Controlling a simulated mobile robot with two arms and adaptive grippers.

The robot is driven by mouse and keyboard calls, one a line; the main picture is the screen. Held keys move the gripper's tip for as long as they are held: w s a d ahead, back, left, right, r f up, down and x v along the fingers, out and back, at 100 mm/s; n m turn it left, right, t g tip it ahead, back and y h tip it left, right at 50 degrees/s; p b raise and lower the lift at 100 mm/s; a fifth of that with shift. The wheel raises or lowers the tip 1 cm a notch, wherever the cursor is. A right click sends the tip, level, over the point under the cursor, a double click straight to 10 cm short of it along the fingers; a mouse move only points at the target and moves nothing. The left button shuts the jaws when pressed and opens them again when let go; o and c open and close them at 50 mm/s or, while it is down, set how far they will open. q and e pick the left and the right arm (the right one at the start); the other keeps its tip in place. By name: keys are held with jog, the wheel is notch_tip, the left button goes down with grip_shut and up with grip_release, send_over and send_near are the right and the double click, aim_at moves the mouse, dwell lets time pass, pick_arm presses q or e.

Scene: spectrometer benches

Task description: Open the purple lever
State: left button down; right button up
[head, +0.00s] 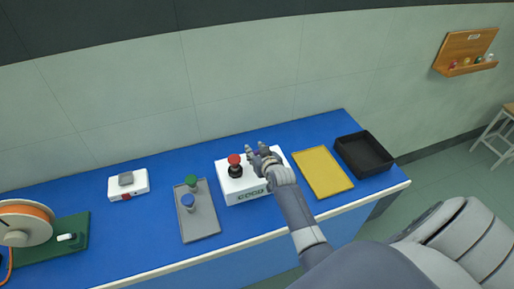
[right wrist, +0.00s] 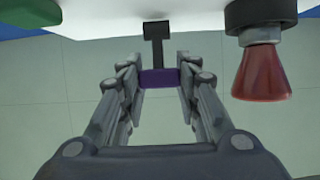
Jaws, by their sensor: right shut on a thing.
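The purple lever (right wrist: 159,78) shows in the right wrist view as a small purple block at the end of a dark stem. It belongs to the white box (head: 240,188) on the blue bench, which also carries a red knob (head: 235,161). My right gripper (head: 259,153) is at the box's right part, just right of the red knob. In the right wrist view its fingers (right wrist: 160,82) are shut on the purple lever, one on each side. In the head view the gripper covers most of the lever. My left gripper is not in view.
Left of the box lies a grey tray (head: 200,224) with a green-capped and a blue-capped item. A yellow tray (head: 322,172) and a black bin (head: 364,154) lie to the right. A white device (head: 128,184) and an orange reel (head: 26,222) stand further left.

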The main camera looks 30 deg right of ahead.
jog(key=w+g, duration=0.1)
jog(key=g, duration=0.2)
jog(key=shift+w+d+r+y, duration=0.1)
jog(key=shift+w+d+y, duration=0.15)
jog(key=shift+w+y, duration=0.15)
jog(key=shift+w+d+f+g+y, duration=0.1)
jog(key=shift+w+f+g+y, duration=0.15)
jog(key=shift+g, duration=0.7)
jog(key=shift+w+d+f+g+y, duration=0.1)
jog(key=shift+w+f+g+y, duration=0.15)
jog(key=shift+g, duration=0.7)
jog(key=o, duration=1.1)
jog(key=v, duration=1.2)
jog(key=shift+w, duration=0.1)
